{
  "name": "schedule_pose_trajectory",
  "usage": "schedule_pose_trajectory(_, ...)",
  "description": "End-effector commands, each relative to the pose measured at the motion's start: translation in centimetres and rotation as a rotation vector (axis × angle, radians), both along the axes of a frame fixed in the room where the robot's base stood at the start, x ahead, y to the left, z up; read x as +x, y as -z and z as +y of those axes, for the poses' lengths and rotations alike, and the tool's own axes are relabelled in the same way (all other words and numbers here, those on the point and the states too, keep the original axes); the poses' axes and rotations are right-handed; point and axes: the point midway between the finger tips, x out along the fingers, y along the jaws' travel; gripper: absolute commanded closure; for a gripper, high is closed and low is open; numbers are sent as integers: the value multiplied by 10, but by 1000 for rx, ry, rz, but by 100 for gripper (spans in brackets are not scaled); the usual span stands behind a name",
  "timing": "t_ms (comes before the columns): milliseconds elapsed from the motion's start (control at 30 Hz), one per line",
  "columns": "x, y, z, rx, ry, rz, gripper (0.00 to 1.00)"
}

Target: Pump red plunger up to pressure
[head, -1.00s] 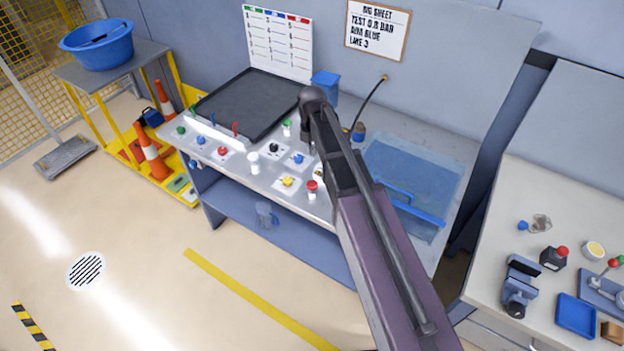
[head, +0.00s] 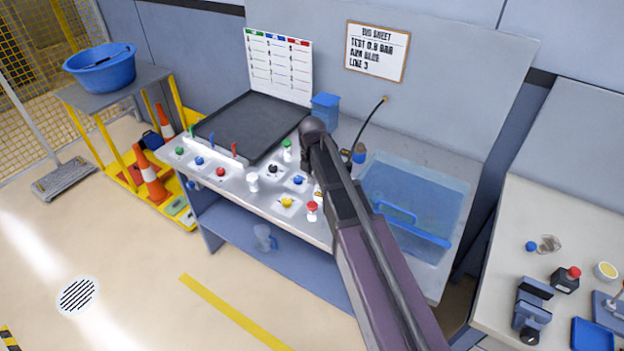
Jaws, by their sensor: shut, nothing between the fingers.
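A small white cylinder with a red top (head: 312,207) stands near the front edge of the bench panel, just left of my forearm. A red knob (head: 220,171) sits further left on its own white plate. My arm reaches in from the lower right over the bench, and its dark rounded joint (head: 313,128) is above the panel. A dark wrist part drops from that joint. My gripper's fingers do not show, with the forearm covering that area.
Several coloured knobs, including a yellow one (head: 287,202), crowd the panel. A black tray (head: 250,125) lies behind them. A water-filled clear tub (head: 430,190) stands right of my arm. A second bench (head: 500,240) is at the right. The floor in front is clear.

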Motion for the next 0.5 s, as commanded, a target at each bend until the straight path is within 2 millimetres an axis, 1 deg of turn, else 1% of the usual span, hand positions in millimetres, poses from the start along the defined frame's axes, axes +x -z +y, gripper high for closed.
schedule_pose_trajectory(33,0,8,0,0,0,0,100)
schedule_pose_trajectory(500,0,44,0,0,0,0,100)
